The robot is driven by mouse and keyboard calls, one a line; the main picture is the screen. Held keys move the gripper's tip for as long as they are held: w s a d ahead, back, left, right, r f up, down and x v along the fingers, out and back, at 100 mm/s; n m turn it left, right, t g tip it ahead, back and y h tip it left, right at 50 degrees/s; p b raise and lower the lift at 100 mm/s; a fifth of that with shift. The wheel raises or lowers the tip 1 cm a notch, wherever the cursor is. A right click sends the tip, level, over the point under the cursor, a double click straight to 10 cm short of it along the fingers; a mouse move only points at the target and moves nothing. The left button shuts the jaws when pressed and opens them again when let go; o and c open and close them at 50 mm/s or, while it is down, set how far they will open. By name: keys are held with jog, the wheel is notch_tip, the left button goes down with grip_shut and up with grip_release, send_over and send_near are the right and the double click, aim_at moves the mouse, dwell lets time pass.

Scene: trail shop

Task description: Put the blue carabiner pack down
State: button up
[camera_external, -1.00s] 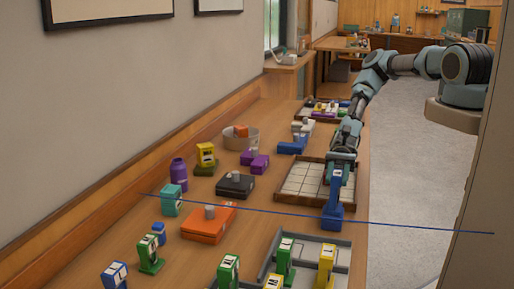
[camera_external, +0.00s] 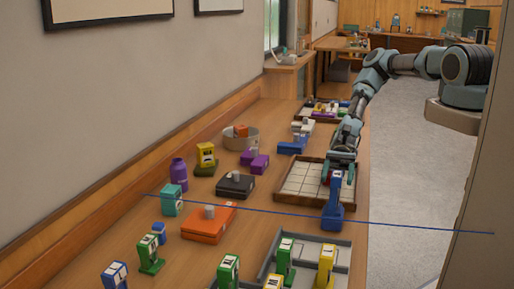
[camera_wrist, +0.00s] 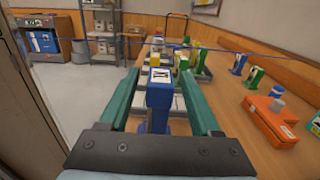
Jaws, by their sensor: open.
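The blue carabiner pack (camera_external: 334,203) stands upright near the table's right edge, between the wooden gridded tray and the grey tray. In the wrist view the pack (camera_wrist: 159,98) shows its white label between my two fingers. My gripper (camera_external: 341,176) is open, just behind the pack and over the near right part of the wooden tray. The fingers (camera_wrist: 160,76) stand apart on either side of the pack, with a gap visible at each side. The wrist view partly hides the pack's foot behind the gripper body.
The wooden tray (camera_external: 278,196) lies behind the pack, the grey tray (camera_external: 343,268) with green and yellow packs in front. An orange box (camera_external: 205,227) and black box (camera_external: 235,187) are to the left. A thin blue line (camera_external: 430,228) crosses the view by the pack.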

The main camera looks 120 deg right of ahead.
jog(key=b+v, duration=0.5)
jog(key=v, duration=0.6)
jog(key=a+n+g, duration=0.1)
jog(key=g, duration=0.1)
jog(key=a+f+n+g, duration=0.1)
jog(key=a+g, duration=0.1)
jog(key=a+n+g, duration=0.1)
jog(key=n, duration=0.1)
jog(key=shift+s+a+f+g, duration=0.3)
jog(key=shift+s+f+g, duration=0.05)
jog(key=shift+s+g, duration=0.05)
jog(key=w+a+r+n+g+h, duration=0.2)
jog(key=a+r+n+h, duration=0.3)
jog(key=n, duration=0.6)
jog(key=w+a+r+n+g+h, duration=0.2)
jog(key=a+r+n+h, duration=0.3)
jog(key=r+n+h, duration=0.3)
jog(key=n+g, duration=0.1)
jog(key=n, duration=0.1)
jog(key=shift+w+a+r+n, duration=0.3)
jog(key=shift+w+r+n, duration=0.1)
